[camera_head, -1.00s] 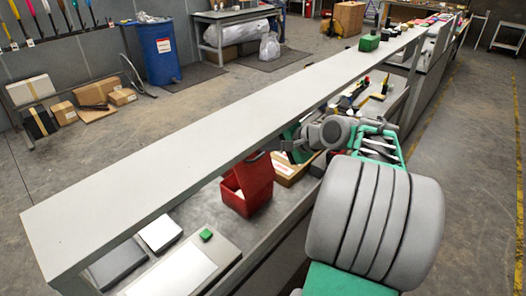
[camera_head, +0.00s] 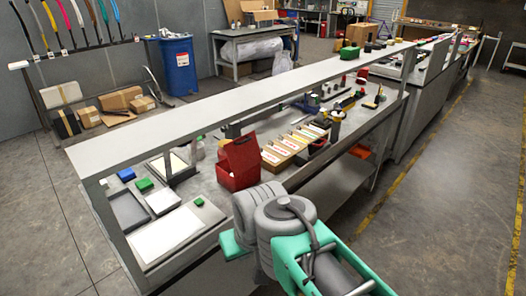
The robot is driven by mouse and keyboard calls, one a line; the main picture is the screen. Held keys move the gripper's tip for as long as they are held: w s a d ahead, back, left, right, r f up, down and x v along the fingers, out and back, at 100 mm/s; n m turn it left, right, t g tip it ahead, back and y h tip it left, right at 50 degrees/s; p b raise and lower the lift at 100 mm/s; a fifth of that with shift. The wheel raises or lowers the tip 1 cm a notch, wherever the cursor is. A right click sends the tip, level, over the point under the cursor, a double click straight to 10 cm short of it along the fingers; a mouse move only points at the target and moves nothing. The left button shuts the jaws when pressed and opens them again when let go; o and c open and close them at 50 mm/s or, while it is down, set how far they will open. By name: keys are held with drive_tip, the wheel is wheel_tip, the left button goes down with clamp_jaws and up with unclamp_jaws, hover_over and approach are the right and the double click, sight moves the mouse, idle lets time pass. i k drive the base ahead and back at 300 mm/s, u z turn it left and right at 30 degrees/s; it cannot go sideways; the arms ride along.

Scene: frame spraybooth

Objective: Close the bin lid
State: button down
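A red bin (camera_head: 237,181) stands on the grey workbench, left of the cardboard boxes. Its red lid (camera_head: 241,153) is raised at the back right side, so the bin looks open. My arm, grey with teal parts, is in the lower middle, in front of the bench and nearer the camera than the bin. My gripper's fingers do not show; the arm's own links hide them or they are out of the picture.
Cardboard boxes (camera_head: 283,148) stand right of the bin. White and grey trays (camera_head: 128,209) and green blocks lie at the left. A long shelf (camera_head: 230,98) runs above the bench. A blue barrel (camera_head: 178,66) stands behind. The floor at the right is clear.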

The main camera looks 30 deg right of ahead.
sight(243, 153)
drive_tip(key=u, duration=0.05)
drive_tip(key=k, duration=0.2)
drive_tip(key=z, duration=1)
drive_tip(key=i, duration=0.6)
drive_tip(key=u, duration=0.4)
